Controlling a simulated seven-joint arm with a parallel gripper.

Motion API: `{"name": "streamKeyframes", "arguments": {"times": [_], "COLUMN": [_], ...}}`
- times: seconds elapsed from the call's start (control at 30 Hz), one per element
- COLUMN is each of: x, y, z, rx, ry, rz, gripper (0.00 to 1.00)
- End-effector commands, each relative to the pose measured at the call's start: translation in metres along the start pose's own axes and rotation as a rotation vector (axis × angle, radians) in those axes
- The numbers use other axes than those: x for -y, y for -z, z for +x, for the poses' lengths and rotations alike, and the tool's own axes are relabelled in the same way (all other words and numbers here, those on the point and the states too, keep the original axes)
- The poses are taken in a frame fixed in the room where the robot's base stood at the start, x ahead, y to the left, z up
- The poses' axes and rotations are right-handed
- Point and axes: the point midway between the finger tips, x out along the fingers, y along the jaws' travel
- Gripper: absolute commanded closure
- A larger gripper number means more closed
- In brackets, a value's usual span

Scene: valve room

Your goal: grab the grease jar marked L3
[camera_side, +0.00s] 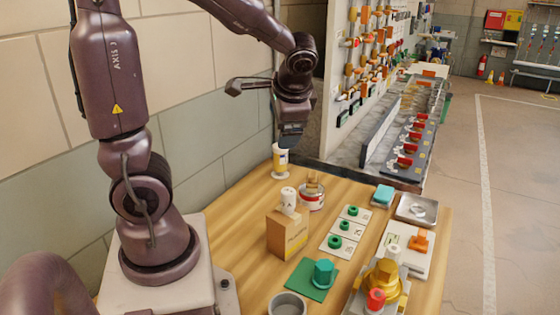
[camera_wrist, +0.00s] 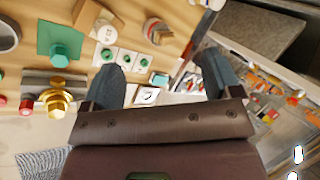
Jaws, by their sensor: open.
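No L3 mark can be read on any container in either view. A small white and yellow jar (camera_side: 280,161) stands upright on a pale disc at the far left of the bench in the side view. My gripper (camera_side: 291,138) hangs just above and beside this jar, apart from it. In the wrist view my gripper (camera_wrist: 162,72) shows two blue fingers spread apart with nothing between them. A white and red can (camera_side: 312,197) stands nearer, and shows in the wrist view (camera_wrist: 156,32).
Cards with green rings (camera_side: 334,242), a green mat (camera_side: 303,287) with a green knob, and a yellow valve (camera_side: 383,279) occupy the near bench. A metal tray (camera_side: 417,209) and a teal block (camera_side: 384,195) lie at the right. A wall borders the left.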

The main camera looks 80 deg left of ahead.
Motion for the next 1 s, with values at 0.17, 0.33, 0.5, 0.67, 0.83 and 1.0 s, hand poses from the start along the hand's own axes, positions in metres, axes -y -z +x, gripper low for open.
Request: {"name": "streamKeyframes", "arguments": {"times": [0.17,0.33,0.5,0.67,0.83,1.0], "x": [0.049,0.09,0.121,0.132,0.123,0.11], "y": [0.013,0.023,0.035,0.049,0.059,0.062], "z": [0.064,0.121,0.178,0.238,0.298,0.333], "rx": [0.229,0.409,0.553,0.633,0.647,0.621], "ry": [0.24,0.466,0.675,0.844,0.967,1.016], "rz": [0.16,0.369,0.639,0.949,1.28,1.471], "gripper": [0.16,0.16,0.16,0.16,0.16,0.16]}}
